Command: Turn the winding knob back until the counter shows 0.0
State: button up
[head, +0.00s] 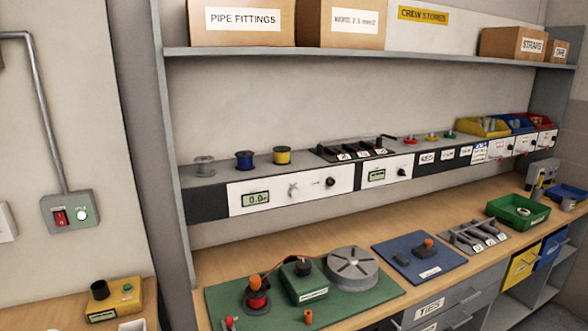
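A white panel (310,195) under the upper ledge carries a small counter display (256,198). Its digits look like 0.0, but they are small and the last one is unclear. A metal cross-shaped part (293,190) sits right of the display, and a black knob (330,182) is further right on the same panel. On the green mat (225,305) stands a green box (304,284) with a black knob (303,268) on top. I cannot tell which knob is the winding knob. My gripper is not in view.
A blue mat (425,268) and green tray (517,211) lie to the right. The ledge with spools (204,166) overhangs the bench.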

aim_at(303, 266)
jog(key=k+u, duration=0.15)
jog(key=i+l+u, duration=0.15)
jog(key=i, duration=0.4)
jog(key=i+l+u, duration=0.15)
jog(key=i, duration=0.45)
